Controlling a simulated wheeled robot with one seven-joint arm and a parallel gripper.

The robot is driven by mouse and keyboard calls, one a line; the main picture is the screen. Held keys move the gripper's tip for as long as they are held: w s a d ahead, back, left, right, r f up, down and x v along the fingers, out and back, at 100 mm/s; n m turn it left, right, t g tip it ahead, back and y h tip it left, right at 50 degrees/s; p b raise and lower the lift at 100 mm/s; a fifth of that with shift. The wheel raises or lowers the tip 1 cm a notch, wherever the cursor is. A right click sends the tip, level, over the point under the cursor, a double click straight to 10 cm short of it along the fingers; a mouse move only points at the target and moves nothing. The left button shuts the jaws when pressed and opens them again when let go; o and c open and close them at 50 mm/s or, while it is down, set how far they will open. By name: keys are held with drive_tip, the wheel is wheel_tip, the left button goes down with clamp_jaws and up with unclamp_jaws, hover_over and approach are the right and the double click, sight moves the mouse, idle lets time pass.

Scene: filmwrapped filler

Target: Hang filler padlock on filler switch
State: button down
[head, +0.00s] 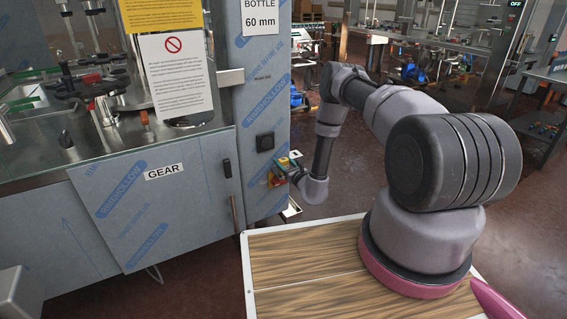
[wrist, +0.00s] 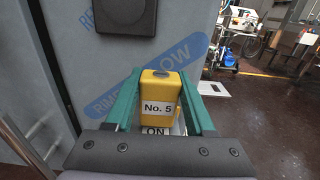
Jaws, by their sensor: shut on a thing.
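A yellow padlock (wrist: 160,90) with a white "No. 5" label sits between the two teal fingers of my gripper (wrist: 160,76), which is shut on it. A white "ON" label (wrist: 155,131) shows just below the padlock, partly hidden by the gripper body. In the head view my gripper (head: 284,166) is at the right side of the cabinet, by small yellow and red parts (head: 276,178). Those parts may belong to the filler switch; I cannot tell clearly. The shackle is hidden, and I cannot tell whether the padlock touches the switch.
The film-wrapped cabinet (head: 258,90) stands close on the left, with a black square fitting (head: 265,142) above my gripper; it also shows in the wrist view (wrist: 125,14). A "GEAR" door (head: 150,200) is further left. Open floor (wrist: 270,100) lies to the right.

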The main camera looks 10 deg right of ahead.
drive_tip(key=shift+f, duration=0.3)
idle(0.6)
drive_tip(key=shift+c, duration=0.8)
unclamp_jaws()
drive_tip(key=shift+s, duration=0.1)
